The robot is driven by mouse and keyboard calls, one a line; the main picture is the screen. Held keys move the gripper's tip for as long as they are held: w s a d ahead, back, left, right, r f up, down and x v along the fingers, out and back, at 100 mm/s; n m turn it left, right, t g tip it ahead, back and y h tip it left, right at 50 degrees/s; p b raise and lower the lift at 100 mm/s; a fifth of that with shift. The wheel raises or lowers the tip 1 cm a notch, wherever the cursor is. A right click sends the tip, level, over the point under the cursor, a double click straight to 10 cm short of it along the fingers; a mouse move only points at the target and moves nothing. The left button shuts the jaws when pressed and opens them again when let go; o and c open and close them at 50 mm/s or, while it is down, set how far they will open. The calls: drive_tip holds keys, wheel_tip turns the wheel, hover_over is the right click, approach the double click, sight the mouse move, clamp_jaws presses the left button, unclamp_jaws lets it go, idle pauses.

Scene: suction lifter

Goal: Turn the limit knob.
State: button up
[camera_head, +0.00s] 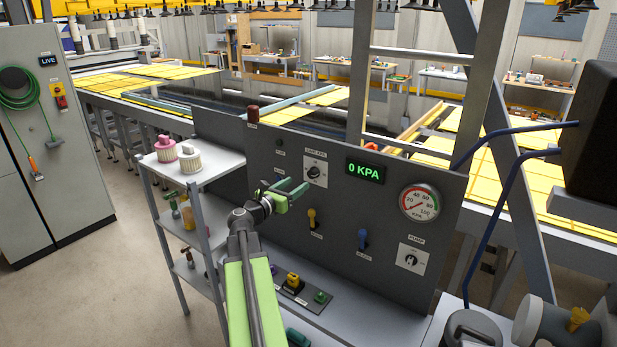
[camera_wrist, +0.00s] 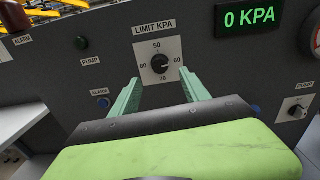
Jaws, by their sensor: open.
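The limit knob (camera_head: 314,172) is a small black knob on a white plate in the grey upright panel. My gripper (camera_head: 297,187) is open and empty in front of the panel, just left of and below the knob in the head view. In the wrist view my gripper (camera_wrist: 159,78) has its green fingertips on either side below the knob, apart from it.
A green display (camera_head: 365,171) reads 0 KPA. A shelf rack (camera_head: 205,170) stands left. A ledge with buttons lies below.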

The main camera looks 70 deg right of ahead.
sight(311, 174)
drive_tip(key=x, duration=0.9)
clamp_jaws()
drive_tip(key=shift+m, duration=0.3)
unclamp_jaws()
